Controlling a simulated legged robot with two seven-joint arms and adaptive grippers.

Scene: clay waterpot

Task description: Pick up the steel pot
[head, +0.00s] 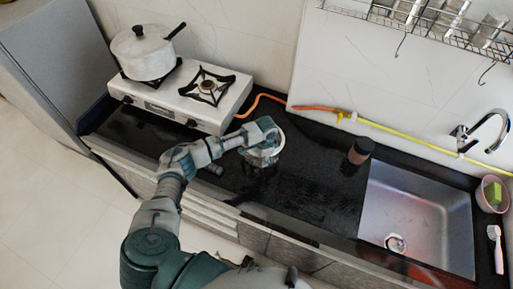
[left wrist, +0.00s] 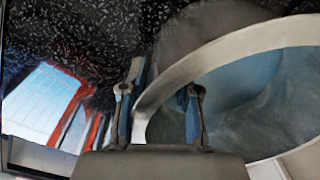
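A round open vessel with a pale, steel-like rim (head: 279,143) stands on the black counter, largely hidden by my left gripper (head: 262,148). I take it for the steel pot. In the left wrist view its wide rim (left wrist: 235,55) and blue-grey inside (left wrist: 255,95) fill the right side. My left gripper (left wrist: 158,105) is open there, its two fingers apart with part of the rim between them. I cannot tell whether they touch it. My right gripper is not in view.
A lidded whitish pot (head: 146,53) with a dark handle sits on the two-burner stove (head: 217,109). A dark cup (head: 360,151) stands near the sink (head: 425,210). A hose (head: 400,138) runs along the wall. The counter between vessel and sink is mostly clear.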

